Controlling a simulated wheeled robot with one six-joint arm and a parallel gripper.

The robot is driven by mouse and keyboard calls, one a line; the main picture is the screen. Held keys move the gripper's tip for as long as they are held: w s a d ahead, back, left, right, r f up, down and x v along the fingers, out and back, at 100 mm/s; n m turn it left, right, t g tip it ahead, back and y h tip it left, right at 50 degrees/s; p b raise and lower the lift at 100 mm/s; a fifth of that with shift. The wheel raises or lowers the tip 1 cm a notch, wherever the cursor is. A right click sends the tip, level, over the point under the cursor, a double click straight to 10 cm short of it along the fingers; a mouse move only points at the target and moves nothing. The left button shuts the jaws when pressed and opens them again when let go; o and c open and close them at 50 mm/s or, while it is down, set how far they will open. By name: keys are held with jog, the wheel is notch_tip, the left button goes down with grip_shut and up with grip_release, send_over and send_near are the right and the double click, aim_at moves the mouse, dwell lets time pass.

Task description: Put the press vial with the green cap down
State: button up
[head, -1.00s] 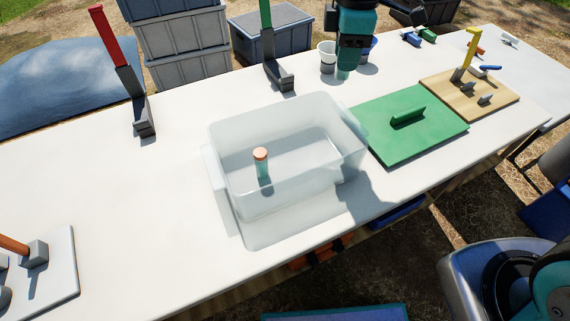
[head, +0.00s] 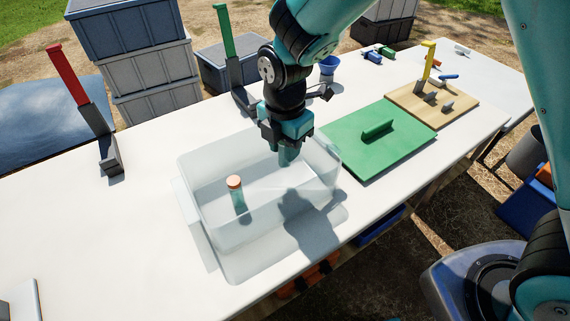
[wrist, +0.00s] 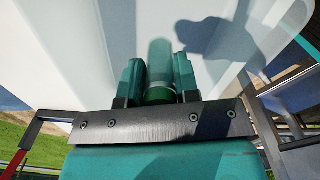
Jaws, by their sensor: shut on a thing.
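My gripper (head: 290,143) is shut on the press vial with the green cap (head: 288,157). It hangs inside the outline of the clear bin (head: 226,238), towards its back right. In the wrist view, the vial (wrist: 159,58) stands between the two fingers (wrist: 159,80), with its green cap end (wrist: 158,95) close to the palm and its glass end pointing away. I cannot tell how far the vial is above the bin floor. A second vial with an orange cap (head: 235,183) stands upright in the bin, left of my gripper and apart from it.
The bin's walls surround the spot. A green board with a handle (head: 377,145) lies to the right, and a wooden board (head: 408,92) beyond it. A green post (head: 224,35) and a blue cup (head: 329,66) stand behind.

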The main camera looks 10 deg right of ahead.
aim_at(285, 164)
jog(key=shift+f, duration=2.75)
jog(key=shift+f, duration=0.2)
jog(key=o, duration=0.9)
jog(key=shift+r, duration=0.1)
notch_tip(285, 164, up, 12)
jog(key=shift+r, duration=0.2)
jog(key=s+d+r+m+y, duration=0.1)
jog(key=s+d+r+m, duration=0.1)
jog(key=s+m, duration=0.4)
jog(key=s+d+r+m+y, duration=0.1)
jog(key=s+d+r+m, duration=0.1)
jog(key=s+r+m, duration=0.2)
jog(key=s+d+r+m+y, duration=0.2)
jog(key=s+d+r+m, duration=0.1)
jog(key=s+m, duration=0.5)
jog(key=shift+s+r+m, duration=0.4)
jog(key=shift+s+r, duration=0.05)
jog(key=shift+r, duration=0.1)
